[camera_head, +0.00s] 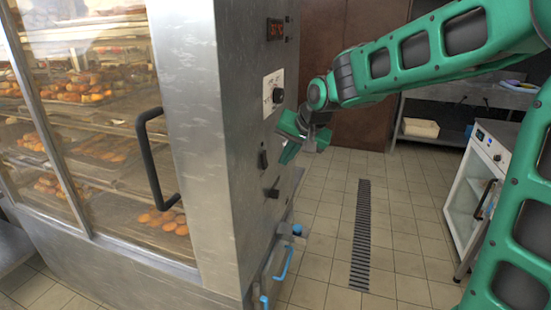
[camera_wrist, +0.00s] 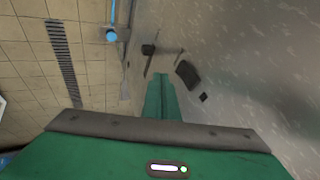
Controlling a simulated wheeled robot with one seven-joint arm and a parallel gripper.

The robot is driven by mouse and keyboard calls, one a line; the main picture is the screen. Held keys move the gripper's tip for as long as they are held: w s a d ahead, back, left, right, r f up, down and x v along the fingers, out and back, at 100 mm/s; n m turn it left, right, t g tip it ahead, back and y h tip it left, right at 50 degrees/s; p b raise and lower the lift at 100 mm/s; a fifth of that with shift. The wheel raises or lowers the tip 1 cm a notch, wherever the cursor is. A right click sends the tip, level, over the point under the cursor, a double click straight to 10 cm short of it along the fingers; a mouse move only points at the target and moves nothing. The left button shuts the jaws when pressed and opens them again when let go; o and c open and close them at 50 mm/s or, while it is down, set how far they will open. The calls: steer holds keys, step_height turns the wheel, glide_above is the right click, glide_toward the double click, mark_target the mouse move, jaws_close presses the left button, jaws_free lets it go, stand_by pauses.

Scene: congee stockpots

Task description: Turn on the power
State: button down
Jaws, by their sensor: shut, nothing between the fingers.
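The steel warming cabinet's side panel (camera_head: 240,60) carries a black rocker switch (camera_head: 263,158), with a second black control (camera_head: 271,189) below it. In the wrist view the dark rocker-like switch (camera_wrist: 187,73) sits just right of the fingertips, and another dark control (camera_wrist: 148,49) lies beyond them. I cannot read any label or tell the switch position. My green gripper (camera_head: 286,157) is close in front of the panel, near the rocker switch. Its fingers (camera_wrist: 161,80) are together with nothing between them. I cannot tell whether they touch the panel.
A dial (camera_head: 278,95) on a white plate and a red-lit display (camera_head: 275,29) are higher on the panel. The cabinet's glass door has a black handle (camera_head: 157,160). Blue-handled valves (camera_head: 284,262) are low down. Tiled floor with a drain grate (camera_head: 361,235) lies right, before a white appliance (camera_head: 478,185).

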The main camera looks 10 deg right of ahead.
steer(key=v, duration=1)
steer(key=shift+d, duration=0.1)
steer(key=shift+s+f, duration=0.25)
steer(key=shift+f, duration=0.35)
steer(key=shift+f, duration=0.1)
